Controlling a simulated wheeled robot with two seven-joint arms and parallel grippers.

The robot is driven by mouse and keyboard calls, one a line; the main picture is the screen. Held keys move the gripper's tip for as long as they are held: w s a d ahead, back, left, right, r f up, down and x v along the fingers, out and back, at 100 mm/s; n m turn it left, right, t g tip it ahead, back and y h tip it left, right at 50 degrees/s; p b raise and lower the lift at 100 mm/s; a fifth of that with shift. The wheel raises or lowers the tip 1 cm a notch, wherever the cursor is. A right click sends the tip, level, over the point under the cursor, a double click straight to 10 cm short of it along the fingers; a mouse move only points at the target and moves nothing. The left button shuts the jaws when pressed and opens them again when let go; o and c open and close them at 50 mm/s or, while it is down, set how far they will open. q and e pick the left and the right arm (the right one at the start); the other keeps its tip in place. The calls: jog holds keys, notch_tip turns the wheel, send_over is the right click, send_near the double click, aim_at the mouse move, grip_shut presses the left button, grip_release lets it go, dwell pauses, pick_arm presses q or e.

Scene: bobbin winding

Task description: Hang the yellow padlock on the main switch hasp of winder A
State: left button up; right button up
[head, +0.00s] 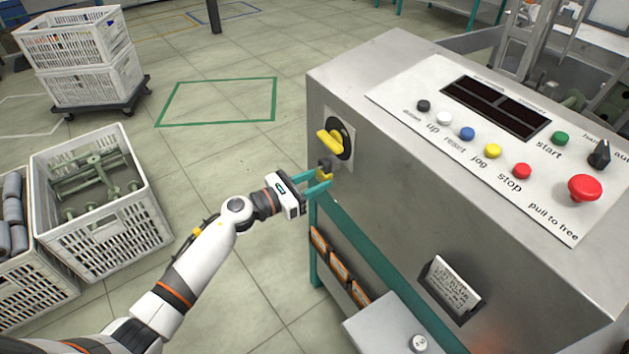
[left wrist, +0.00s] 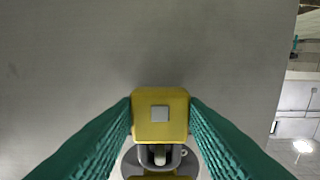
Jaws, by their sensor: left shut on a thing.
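The yellow padlock (left wrist: 160,100) is between the teal fingers of my left gripper (left wrist: 160,118), which are shut on its body. In the head view the padlock (head: 323,172) is small and partly covered by the fingers. My left gripper (head: 318,184) is at the side face of the machine, just below the main switch (head: 332,141) with its yellow handle. A grey hasp part (left wrist: 183,153) shows beside the shackle in the left wrist view. I cannot tell whether the shackle passes through the hasp. My right gripper is not in view.
The steel winder cabinet (head: 400,190) has a button panel (head: 450,125) on top. Orange-fronted bins (head: 340,268) and a grey box (head: 395,325) sit below and in front of it. White crates (head: 110,215) stand on the left. Floor between is free.

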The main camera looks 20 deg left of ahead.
pick_arm(q)
jog(key=shift+f+b, duration=0.4)
jog(key=shift+b, duration=0.05)
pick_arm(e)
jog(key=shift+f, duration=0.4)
pick_arm(q)
jog(key=shift+a+f, duration=0.2)
jog(key=shift+f, duration=0.1)
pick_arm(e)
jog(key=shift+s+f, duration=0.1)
pick_arm(q)
jog(key=o, duration=1.2)
jog(key=shift+s, duration=0.1)
jog(key=shift+c, duration=0.2)
